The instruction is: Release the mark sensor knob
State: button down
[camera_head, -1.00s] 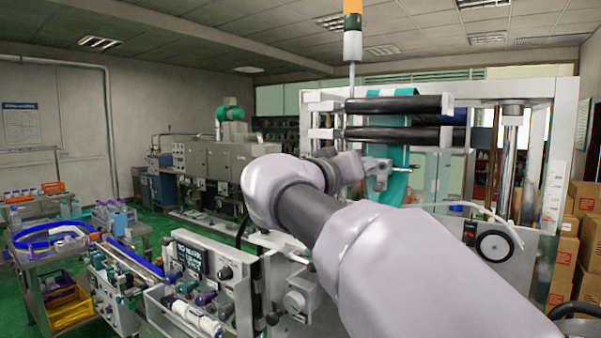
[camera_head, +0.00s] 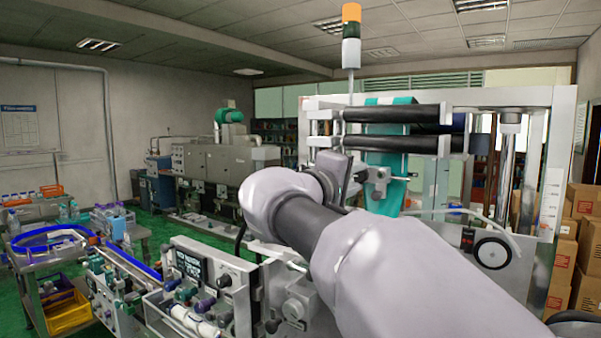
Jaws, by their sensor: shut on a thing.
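The mark sensor (camera_head: 379,183) is a small grey metal block on a short bar in front of the teal film web (camera_head: 391,160). My gripper (camera_head: 354,186) is at the left side of this block, at the end of my pale lilac arm. Its dark body stands upright beside the sensor, and its jaws are small and partly hidden in this view. It is shut on the sensor's knob. The knob itself is covered by the jaws and cannot be made out.
Black rollers (camera_head: 392,114) cross the white machine frame (camera_head: 549,165) above the sensor. A black handwheel (camera_head: 492,252) is at the right. A control panel (camera_head: 190,263) and a bottle conveyor (camera_head: 130,262) stand lower left. Cardboard boxes (camera_head: 581,205) are stacked far right.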

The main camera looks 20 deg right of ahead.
jog(key=n+p, duration=0.2)
jog(key=n, duration=0.2)
jog(key=shift+r+n, duration=0.15)
jog(key=shift+n, duration=0.15)
jog(key=n+p, duration=0.2)
jog(key=n, duration=0.2)
jog(key=shift+n+p, duration=0.3)
jog(key=shift+p, duration=0.05)
jog(key=n+p, duration=0.3)
jog(key=n, duration=0.2)
jog(key=shift+n+p, duration=1.3)
jog(key=shift+n, duration=0.3)
jog(key=shift+f, duration=0.2)
jog(key=c, duration=1.1)
grip_release()
